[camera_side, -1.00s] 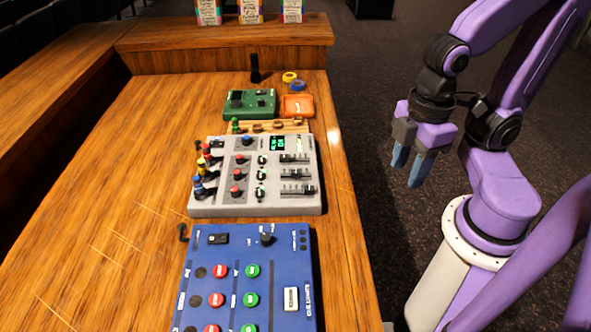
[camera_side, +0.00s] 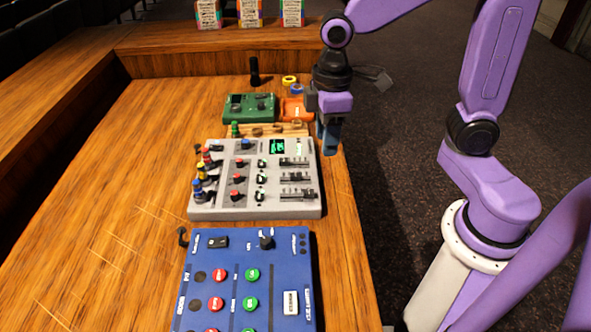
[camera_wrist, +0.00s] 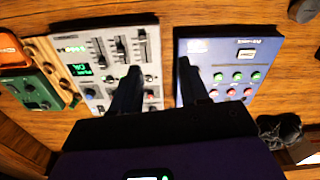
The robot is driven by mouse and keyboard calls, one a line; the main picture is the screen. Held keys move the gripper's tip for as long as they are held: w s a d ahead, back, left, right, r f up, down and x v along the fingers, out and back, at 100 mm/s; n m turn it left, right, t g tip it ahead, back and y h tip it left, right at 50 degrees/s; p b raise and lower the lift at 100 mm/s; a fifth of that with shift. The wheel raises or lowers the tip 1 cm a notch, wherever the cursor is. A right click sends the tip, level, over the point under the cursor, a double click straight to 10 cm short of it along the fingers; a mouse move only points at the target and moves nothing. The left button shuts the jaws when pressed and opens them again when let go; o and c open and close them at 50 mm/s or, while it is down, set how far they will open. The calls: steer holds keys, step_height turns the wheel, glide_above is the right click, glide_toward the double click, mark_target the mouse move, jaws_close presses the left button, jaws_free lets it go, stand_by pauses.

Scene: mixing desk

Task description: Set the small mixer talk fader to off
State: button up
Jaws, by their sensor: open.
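The small mixer (camera_side: 225,206) is a light grey box on the wooden desk, with knobs, a small green-lit display (camera_side: 277,146) and coloured plugs at its left edge. Three dark faders (camera_side: 298,178) sit in a column on its right side. Their labels are too small to read, so I cannot tell which is talk. The mixer also shows in the wrist view (camera_wrist: 92,42), left of centre, partly hidden by a finger. My gripper (camera_side: 330,143) is open and empty, above the mixer's far right corner in the side view; its fingers also show in the wrist view (camera_wrist: 158,85).
A blue panel (camera_side: 215,265) with red and green buttons lies nearer than the mixer. Behind the mixer are a wooden strip (camera_side: 268,131) with small parts, a green box (camera_side: 245,107) and an orange tray (camera_side: 291,112). The desk left of the mixer is clear.

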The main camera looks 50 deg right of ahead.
steer(key=m, duration=0.2)
glide_above(295, 175)
steer(key=f, duration=0.1)
step_height(295, 175, down, 17)
steer(key=shift+d+f, duration=0.1)
steer(key=shift+f, duration=0.1)
stand_by(0.3)
jaws_close()
